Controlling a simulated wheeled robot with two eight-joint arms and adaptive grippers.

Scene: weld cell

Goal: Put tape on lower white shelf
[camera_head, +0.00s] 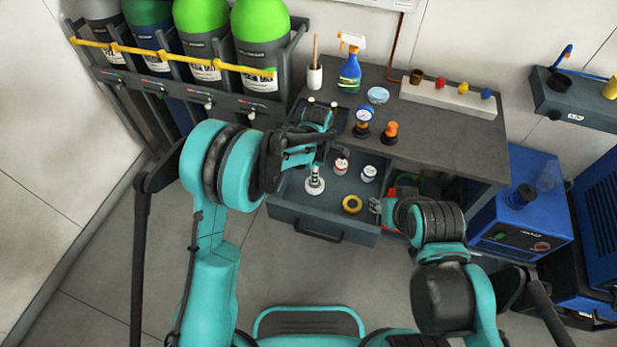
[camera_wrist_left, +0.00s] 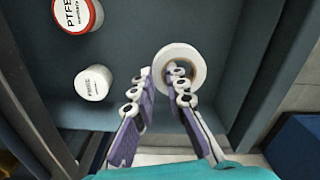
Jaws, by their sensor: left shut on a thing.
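The roll of white tape (camera_wrist_left: 196,58) is in the left wrist view, over the open drawer. My left gripper (camera_wrist_left: 160,76) is shut on its near-left rim, with one finger at the hole. In the head view the left gripper (camera_head: 315,170) is over the left part of the drawer (camera_head: 290,208), with a white round thing (camera_head: 314,187) at its tips that looks like this tape. The lower white shelf is not seen.
The grey bench (camera_head: 440,135) above holds a spray bottle (camera_head: 350,70) and gauges. Gas cylinders (camera_head: 262,40) stand left, blue machines (camera_head: 525,210) right. Floor in front is clear.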

